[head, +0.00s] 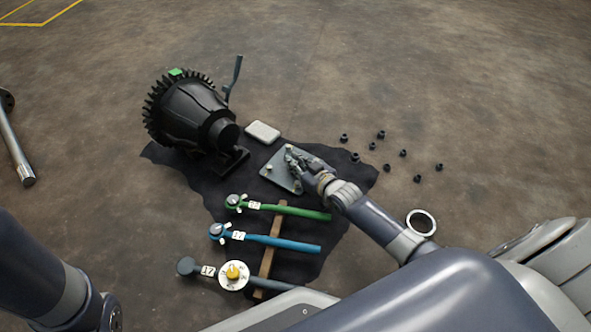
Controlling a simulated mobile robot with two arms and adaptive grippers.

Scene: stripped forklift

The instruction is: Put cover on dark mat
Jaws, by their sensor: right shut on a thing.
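The cover appears to be the flat grey plate (279,174) with small light knobs, at the middle of the head view. It lies on or just above the upper part of the dark mat (205,184); I cannot tell whether it touches. My right gripper (297,165) is over the plate's right part and shut on it, hiding that part and the exact contact. The dark mat is a crumpled cloth on the floor. My left arm shows at the lower left, but its gripper is out of view.
A black motor-like unit (188,112) stands at the mat's upper left, beside a pale block (263,132). Green (290,210) and blue (285,242) handled tools cross a wooden strip (268,262). Several small dark nuts (403,153) and a ring (421,214) lie right.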

